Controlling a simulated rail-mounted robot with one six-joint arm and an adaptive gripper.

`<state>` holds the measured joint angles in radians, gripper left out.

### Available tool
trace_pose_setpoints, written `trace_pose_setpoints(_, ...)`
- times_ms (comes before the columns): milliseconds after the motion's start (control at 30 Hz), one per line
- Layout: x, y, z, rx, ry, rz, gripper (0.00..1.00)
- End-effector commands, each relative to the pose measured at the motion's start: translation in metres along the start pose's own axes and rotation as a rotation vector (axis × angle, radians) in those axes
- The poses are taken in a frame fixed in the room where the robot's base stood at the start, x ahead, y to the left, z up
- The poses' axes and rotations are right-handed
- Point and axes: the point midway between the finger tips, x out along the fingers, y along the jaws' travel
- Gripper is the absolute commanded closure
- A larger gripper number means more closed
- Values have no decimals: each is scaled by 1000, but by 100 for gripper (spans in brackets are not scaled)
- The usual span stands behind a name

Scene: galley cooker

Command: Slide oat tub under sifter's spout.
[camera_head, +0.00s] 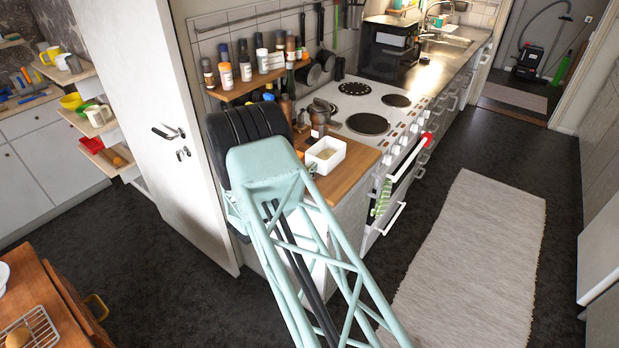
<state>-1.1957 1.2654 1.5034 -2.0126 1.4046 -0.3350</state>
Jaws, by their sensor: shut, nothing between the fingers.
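A white, open, square tub with pale beige contents, which looks like the oat tub (335,148), stands upright on the wooden counter (352,172) left of the stove. Just behind it is a small metal device with a brownish body and a dark knob, possibly the sifter (318,117); I cannot make out its spout. The tub appears in front of this device, and I cannot tell whether they touch. My pale green lattice arm reaches up from the bottom to a black joint left of the tub. My gripper is hidden behind the arm.
The white stove (365,105) with dark hotplates adjoins the counter on the right. A wooden spice shelf (245,88) with several jars hangs above the counter's back. Bottles (286,108) stand behind the device. A white door (145,120) is at left. The floor by the rug (470,250) is clear.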

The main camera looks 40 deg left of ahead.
Motion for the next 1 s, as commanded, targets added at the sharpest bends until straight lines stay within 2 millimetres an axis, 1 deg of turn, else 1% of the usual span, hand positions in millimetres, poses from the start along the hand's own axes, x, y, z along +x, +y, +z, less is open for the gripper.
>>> trace_pose_setpoints(100, 15, -2, -2, 1, -1, -3, 100)
trace_pose_setpoints(533, 64, -1, -2, 1, 0, -2, 100)
trace_pose_setpoints(700, 71, -1, 0, 0, -1, -1, 100)
trace_pose_setpoints(1000, 71, -1, 0, 0, 0, -1, 100)
